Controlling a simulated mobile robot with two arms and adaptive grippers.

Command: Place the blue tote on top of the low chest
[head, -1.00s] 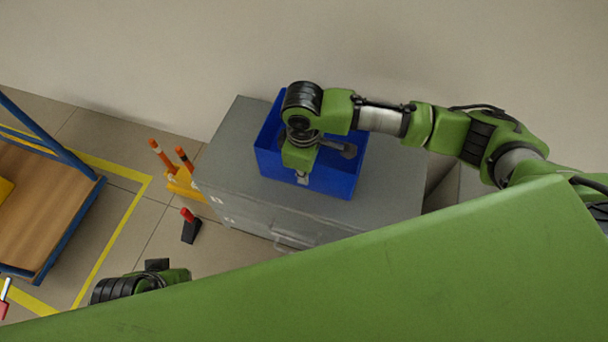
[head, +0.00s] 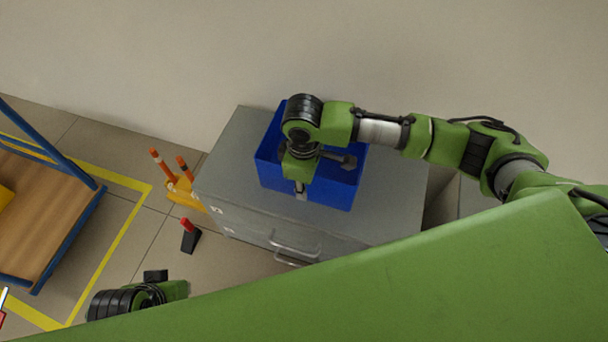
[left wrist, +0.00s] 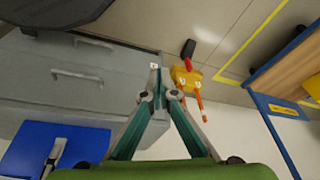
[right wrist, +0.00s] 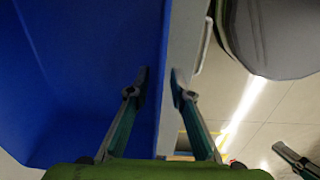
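The blue tote (head: 331,192) sits upright on the grey low chest (head: 222,172), toward its back; it also shows in the left wrist view (left wrist: 40,140). My right gripper (head: 300,190) points down at the tote's front wall. In the right wrist view its fingers (right wrist: 159,76) straddle the wall, one inside and one outside, with a gap between the tips. My left gripper (left wrist: 156,70) is shut and empty, in front of the chest's left side. In the head view its fingertips are hidden.
A yellow holder with orange posts (head: 184,191) stands left of the chest. A dark block with a red top (head: 190,238) lies on the floor nearby. A blue-framed wooden cart (head: 48,215) stands at the far left. The chest top is bare around the tote.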

